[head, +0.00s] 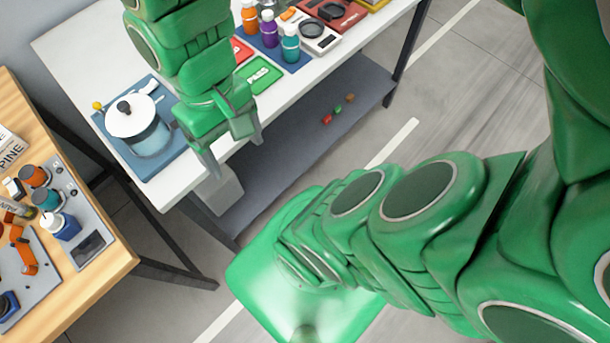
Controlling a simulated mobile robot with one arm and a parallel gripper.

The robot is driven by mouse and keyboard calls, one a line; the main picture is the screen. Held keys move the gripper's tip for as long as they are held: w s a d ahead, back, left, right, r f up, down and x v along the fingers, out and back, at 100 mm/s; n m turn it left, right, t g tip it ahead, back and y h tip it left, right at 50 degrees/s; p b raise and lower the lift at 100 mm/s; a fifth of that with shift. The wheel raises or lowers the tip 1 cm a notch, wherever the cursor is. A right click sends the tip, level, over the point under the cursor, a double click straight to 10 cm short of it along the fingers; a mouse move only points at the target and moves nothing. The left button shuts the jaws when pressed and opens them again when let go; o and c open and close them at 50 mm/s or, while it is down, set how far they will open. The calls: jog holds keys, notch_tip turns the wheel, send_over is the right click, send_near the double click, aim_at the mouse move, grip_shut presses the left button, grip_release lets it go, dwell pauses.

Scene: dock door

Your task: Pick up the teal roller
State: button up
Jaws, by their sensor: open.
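A short teal cylinder (47,198), which looks like the teal roller, is on the grey board at the right side of the wooden table. It sits between an orange cylinder (36,176) and a blue bottle (60,226). My gripper (232,150) points down near the front edge of the white table, to the right of the teal cylinder and well apart from it. Its fingers are spread with nothing visible between them. Part of the table edge is hidden behind the gripper.
The white table (190,195) holds a lidded pot (148,135) on a blue mat, a green PASS card (260,76), and several bottles and trays. Its lower shelf (290,165) has small coloured blocks. A floor gap separates it from the wooden table (110,265).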

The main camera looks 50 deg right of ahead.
jog(key=w+a+f+m+g+y, duration=0.2)
jog(key=w+a+m+y, duration=0.2)
jog(key=w+a, duration=0.8)
jog(key=m+t+y, duration=0.1)
jog(key=m+y, duration=0.7)
jog(key=m, duration=0.4)
send_near(45, 190)
jog(key=a, duration=0.2)
jog(key=shift+d+f+x, duration=0.1)
jog(key=shift+f+x, duration=0.05)
jog(key=shift+x, duration=1.25)
jog(key=shift+d+f+x, duration=0.1)
jog(key=shift+f+x, duration=0.1)
jog(key=shift+x, duration=1.2)
jog(key=shift+d+f+x, duration=0.1)
jog(key=shift+f+x, duration=0.05)
jog(key=shift+x, duration=1.2)
jog(key=shift+s, duration=0.15)
jog(key=c, duration=1.2)
